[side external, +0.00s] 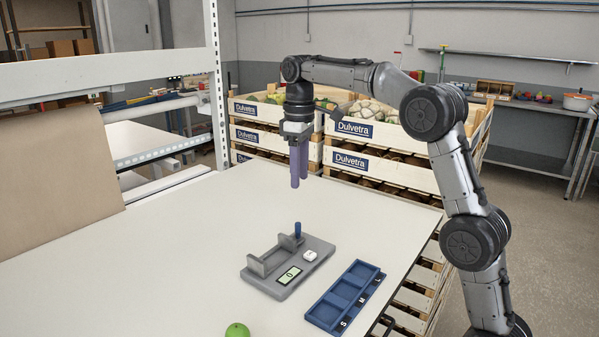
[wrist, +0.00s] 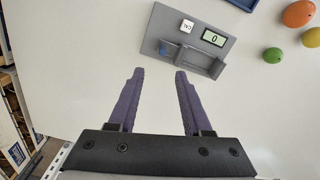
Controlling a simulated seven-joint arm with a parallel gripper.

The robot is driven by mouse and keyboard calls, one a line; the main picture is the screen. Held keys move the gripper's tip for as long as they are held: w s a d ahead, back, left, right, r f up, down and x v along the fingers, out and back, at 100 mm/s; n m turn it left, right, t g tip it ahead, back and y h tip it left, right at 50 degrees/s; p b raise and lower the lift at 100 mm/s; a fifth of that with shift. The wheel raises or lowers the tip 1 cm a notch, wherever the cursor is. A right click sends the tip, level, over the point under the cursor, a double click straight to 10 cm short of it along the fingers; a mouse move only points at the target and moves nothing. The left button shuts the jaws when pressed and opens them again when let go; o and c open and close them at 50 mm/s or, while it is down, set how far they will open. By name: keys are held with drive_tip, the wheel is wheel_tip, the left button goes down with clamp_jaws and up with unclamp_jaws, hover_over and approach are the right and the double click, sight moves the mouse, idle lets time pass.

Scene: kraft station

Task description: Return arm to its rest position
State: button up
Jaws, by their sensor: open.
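My gripper (side external: 299,182) hangs above the white table (side external: 180,260), fingers pointing down, behind the grey measuring station in the side view. In the wrist view, the two purple fingers of my gripper (wrist: 157,72) are spread apart with nothing between them. The grey station (side external: 262,284) has two upright jaws, a blue post (side external: 297,229), a white button (side external: 310,255) and a display (side external: 289,276). In the wrist view the display (wrist: 214,38) reads 0, and the white button is marked CAL. The space between the station's jaws looks empty.
A blue tray (side external: 361,270) with compartments marked S, M and L lies right of the station; those seen look empty. A green ball-like item (side external: 237,330) lies at the front. Stacked Dulvetra crates (side external: 375,165) stand behind the table.

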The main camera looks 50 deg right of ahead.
drive_tip(key=s+a+r+t, duration=0.2)
drive_tip(key=s+a+r, duration=0.3)
drive_tip(key=s+r, duration=0.4)
drive_tip(key=s+a+f+t, duration=0.1)
drive_tip(key=s+a+f, duration=0.1)
drive_tip(key=s, duration=0.4)
drive_tip(key=s+a+f+t, duration=0.1)
drive_tip(key=s+a+f, duration=0.1)
drive_tip(key=s, duration=0.4)
drive_tip(key=s+f+m+t, duration=0.1)
drive_tip(key=s+f+m, duration=0.2)
drive_tip(key=s+f, duration=0.4)
wheel_tip(320, 180, down, 5)
drive_tip(key=shift+s+a+f+t, duration=0.15)
drive_tip(key=shift+s+a+t, duration=0.15)
drive_tip(key=shift+s, duration=0.05)
